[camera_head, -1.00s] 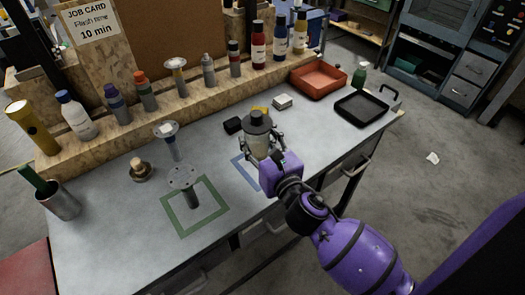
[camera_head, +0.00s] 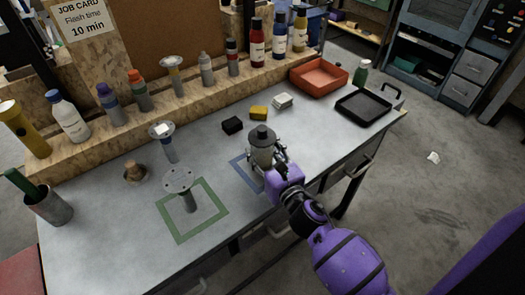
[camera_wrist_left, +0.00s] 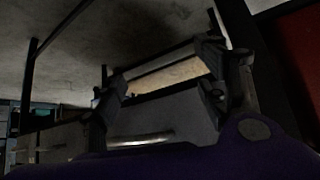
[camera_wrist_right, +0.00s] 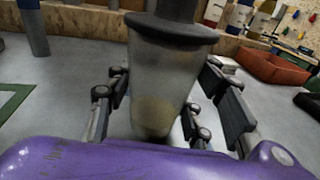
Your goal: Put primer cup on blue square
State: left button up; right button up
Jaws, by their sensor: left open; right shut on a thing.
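The primer cup (camera_head: 262,154), a translucent grey cup with a dark lid, is upright at the front middle of the bench. My right gripper (camera_head: 270,158) is shut around its sides. In the right wrist view the cup (camera_wrist_right: 160,85) stands between the fingers, with pale contents low inside. My left gripper (camera_wrist_left: 165,85) is open and empty, away from the bench top.
A green square (camera_head: 178,234) with a round-topped stand (camera_head: 180,183) lies to the left. Another stand (camera_head: 164,140) is behind it. Black (camera_head: 232,125) and yellow (camera_head: 258,113) blocks lie behind the cup. A red tray (camera_head: 318,86) and black tray (camera_head: 362,107) are right. Bottles line the back ledge.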

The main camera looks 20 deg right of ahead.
jog(key=shift+f, duration=0.25)
pick_arm(q)
jog(key=shift+s+a+f, duration=0.1)
jog(key=shift+s+f, duration=0.15)
pick_arm(e)
jog(key=o, duration=1.2)
jog(key=shift+r, duration=0.1)
jog(key=shift+c, duration=0.2)
jog(key=shift+r, duration=0.1)
jog(key=shift+s+r, duration=0.1)
jog(key=shift+r, duration=0.05)
jog(key=s, duration=0.3)
jog(key=s+d+b, duration=0.1)
jog(key=s, duration=0.6)
jog(key=shift+s+d, duration=0.25)
jog(key=shift+s, duration=0.15)
jog(key=shift+s+r+b, duration=0.2)
jog(key=shift+s+b, duration=0.1)
jog(key=shift+s, duration=0.15)
pick_arm(q)
jog(key=shift+s+a+f, duration=0.15)
jog(key=shift+f, duration=0.5)
pick_arm(e)
jog(key=shift+d, duration=0.1)
